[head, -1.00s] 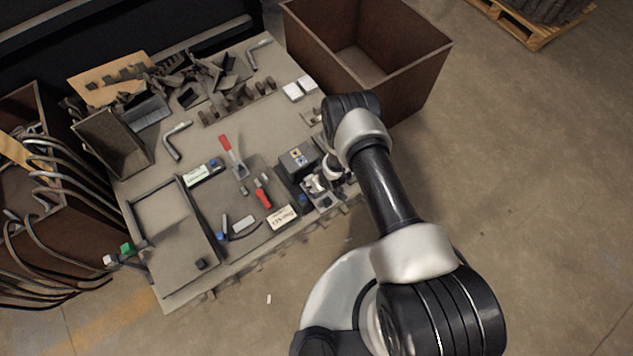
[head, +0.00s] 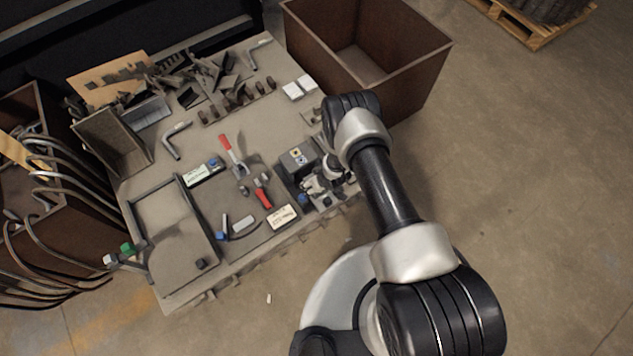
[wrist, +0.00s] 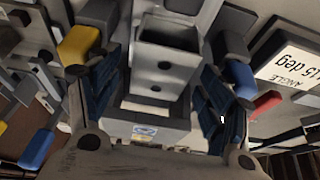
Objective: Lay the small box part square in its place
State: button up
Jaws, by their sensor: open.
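A small grey box part (wrist: 165,68) with an open top and two dark holes in its face sits mid-frame in the wrist view. My gripper (wrist: 162,90) is open, with one dark blue-padded finger on each side of it and visible gaps. A grey block with a yellow and blue label (wrist: 145,132) is just below the part in that view. In the head view, my gripper (head: 325,182) is low at the table's right front, beside a dark block with labels (head: 298,157). The small part cannot be made out clearly there.
Yellow (wrist: 78,45) and blue (wrist: 240,78) clamp-like pieces flank the fingers closely. An angle sign (wrist: 292,68) is at the right. Red-handled clamps (head: 262,195), a framed tray (head: 172,235) and loose metal pieces crowd the table. A brown bin (head: 400,75) stands behind my arm.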

jog(key=v, duration=1.2)
dwell(0.5)
